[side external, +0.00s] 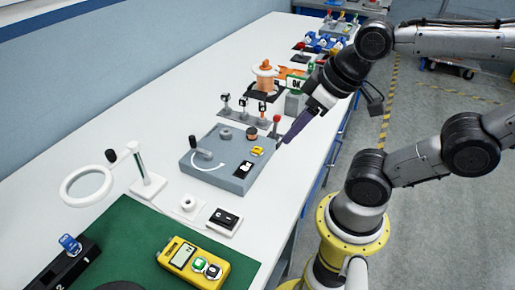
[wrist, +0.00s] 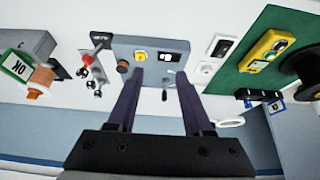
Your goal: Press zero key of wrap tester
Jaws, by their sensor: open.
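A grey box (side external: 228,165) with a crank handle (side external: 200,154), a yellow part (side external: 257,151) and a black-and-white plate (side external: 242,171) on top stands mid-table. It seems to be the wrap tester, but I cannot read a zero key's label. In the wrist view the box (wrist: 120,48) shows its yellow part (wrist: 140,56) and plate (wrist: 167,57) just beyond my fingertips. My gripper (side external: 284,143) has purple fingers and hangs by the box's right edge, apparently above it. In the wrist view my gripper (wrist: 159,75) is open with nothing between the fingers.
A red-knobbed lever (side external: 277,118) and several small posts stand behind the box. A yellow handheld meter (side external: 193,262) with buttons lies on a green mat (side external: 135,228) in front. A white ring on a stand (side external: 88,186) is at left.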

